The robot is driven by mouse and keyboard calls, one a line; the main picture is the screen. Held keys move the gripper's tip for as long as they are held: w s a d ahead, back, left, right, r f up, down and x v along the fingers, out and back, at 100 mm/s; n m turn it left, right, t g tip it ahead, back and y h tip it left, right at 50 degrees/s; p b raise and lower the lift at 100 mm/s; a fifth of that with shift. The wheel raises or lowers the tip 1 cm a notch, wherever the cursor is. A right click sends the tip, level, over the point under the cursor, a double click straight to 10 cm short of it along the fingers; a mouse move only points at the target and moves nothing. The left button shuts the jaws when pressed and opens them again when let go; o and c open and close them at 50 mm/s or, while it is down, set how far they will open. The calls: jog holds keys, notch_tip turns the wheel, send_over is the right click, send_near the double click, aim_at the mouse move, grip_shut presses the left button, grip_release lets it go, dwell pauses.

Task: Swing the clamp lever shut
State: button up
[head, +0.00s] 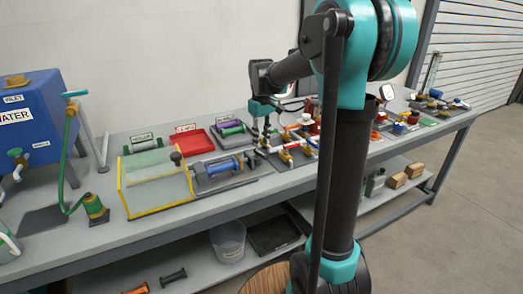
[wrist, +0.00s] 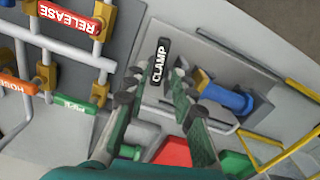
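A black piece marked CLAMP (wrist: 161,62) shows in the wrist view, beside the cradle of a blue cylinder (wrist: 228,97). I cannot tell whether it is the lever's handle or only its label. The blue cylinder also shows in the head view (head: 222,167), lying on a grey base left of my gripper. My gripper (head: 263,129) points down over the bench. In the wrist view its green fingers (wrist: 156,72) are apart, with the CLAMP piece in the gap between them as seen from the camera. Nothing is visibly held, and contact cannot be told.
A red handle marked RELEASE (wrist: 70,18) and several pipes lie on the wrist view's left. A yellow-framed clear guard (head: 155,180) stands left of the cylinder, near a dark knob (head: 176,158). Red (head: 193,142) and purple (head: 230,130) trays are behind.

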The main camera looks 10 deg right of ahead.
aim_at(261, 153)
jog(key=shift+f, duration=2.4)
grip_shut()
